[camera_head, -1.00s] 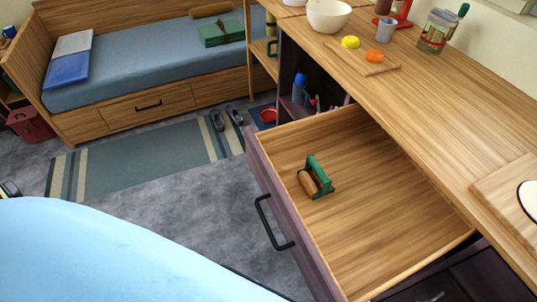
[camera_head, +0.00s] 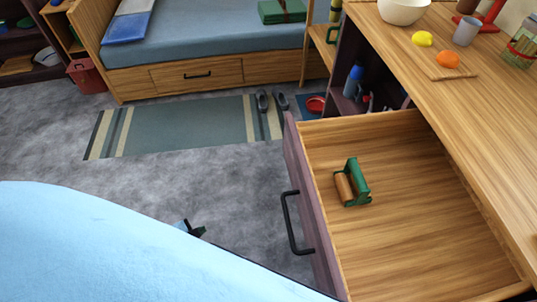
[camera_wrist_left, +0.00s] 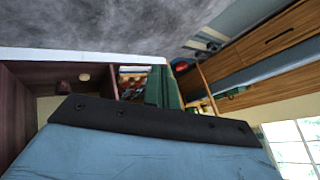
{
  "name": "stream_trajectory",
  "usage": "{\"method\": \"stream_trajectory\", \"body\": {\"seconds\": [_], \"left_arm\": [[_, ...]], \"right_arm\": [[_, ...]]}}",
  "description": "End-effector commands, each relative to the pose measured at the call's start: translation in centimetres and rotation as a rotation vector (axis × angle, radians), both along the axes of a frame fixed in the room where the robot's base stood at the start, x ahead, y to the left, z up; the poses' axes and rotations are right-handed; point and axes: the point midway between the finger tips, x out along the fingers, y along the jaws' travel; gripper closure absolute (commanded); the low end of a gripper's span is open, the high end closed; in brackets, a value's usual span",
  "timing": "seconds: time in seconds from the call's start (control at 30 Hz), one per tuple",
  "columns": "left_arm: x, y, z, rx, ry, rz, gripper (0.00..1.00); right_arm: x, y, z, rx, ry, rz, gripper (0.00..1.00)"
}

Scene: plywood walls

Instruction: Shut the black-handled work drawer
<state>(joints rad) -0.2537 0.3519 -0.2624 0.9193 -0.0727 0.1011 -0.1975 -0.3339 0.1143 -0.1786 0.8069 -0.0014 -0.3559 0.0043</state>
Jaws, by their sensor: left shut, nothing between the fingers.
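The work drawer (camera_head: 318,215) is pulled well out from under the wooden worktop in the head view. Its dark front faces left and carries a black bar handle (camera_head: 291,222). A green-framed tool with a wooden roller (camera_head: 352,184) lies inside the drawer. My left gripper (camera_head: 191,228) shows only as a small dark tip past the edge of my blue body, left of the handle and apart from it. It is shut and empty; most of it is hidden. My right gripper is not in view. The drawer is not clearly seen in the left wrist view.
The worktop (camera_head: 480,110) holds a bowl (camera_head: 402,10), a yellow piece (camera_head: 422,39), an orange piece (camera_head: 447,60) and a cup (camera_head: 466,31). A striped rug (camera_head: 190,125), slippers (camera_head: 270,101) and a bed (camera_head: 220,40) lie beyond. Grey floor (camera_head: 230,190) left of the drawer is clear.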

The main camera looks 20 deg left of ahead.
Motion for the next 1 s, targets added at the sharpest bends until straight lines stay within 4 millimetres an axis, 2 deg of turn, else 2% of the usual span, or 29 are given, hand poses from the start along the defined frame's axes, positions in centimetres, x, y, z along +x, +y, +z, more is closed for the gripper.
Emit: {"method": "stream_trajectory", "body": {"seconds": [0.03,0.07,0.1,0.17,0.2,0.3,0.4,0.5,0.67,0.77,1.0], "left_arm": [[5.5,1.7,2.9,0.068,-0.181,-0.158,1.0],[8.0,1.9,5.2,0.103,-0.279,-0.25,1.0],[10.6,1.8,8.3,0.149,-0.405,-0.374,1.0],[13.3,0.9,12.8,0.212,-0.579,-0.55,1.0],[14.4,0.0,15.6,0.248,-0.685,-0.661,1.0],[15.0,-2.5,21.2,0.314,-0.907,-0.899,1.0],[14.3,-4.6,24.9,0.35,-1.061,-1.068,1.0],[13.5,-5.8,26.9,0.363,-1.15,-1.164,1.0],[13.5,-7.1,27.9,0.369,-1.193,-1.206,1.0],[14.4,-8.3,27.9,0.368,-1.195,-1.202,1.0],[17.4,-12.6,27.9,0.368,-1.194,-1.2,1.0]], "right_arm": [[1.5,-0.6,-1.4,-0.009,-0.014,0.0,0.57],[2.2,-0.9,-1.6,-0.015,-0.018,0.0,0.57],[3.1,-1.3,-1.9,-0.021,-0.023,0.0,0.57],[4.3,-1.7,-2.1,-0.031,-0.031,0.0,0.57],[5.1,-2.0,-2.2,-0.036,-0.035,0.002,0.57],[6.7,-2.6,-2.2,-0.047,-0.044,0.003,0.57],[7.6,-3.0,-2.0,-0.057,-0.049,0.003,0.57],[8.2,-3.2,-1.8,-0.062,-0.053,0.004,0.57],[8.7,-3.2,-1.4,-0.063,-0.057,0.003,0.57],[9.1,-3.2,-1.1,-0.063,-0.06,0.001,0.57],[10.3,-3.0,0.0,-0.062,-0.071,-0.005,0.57]]}}
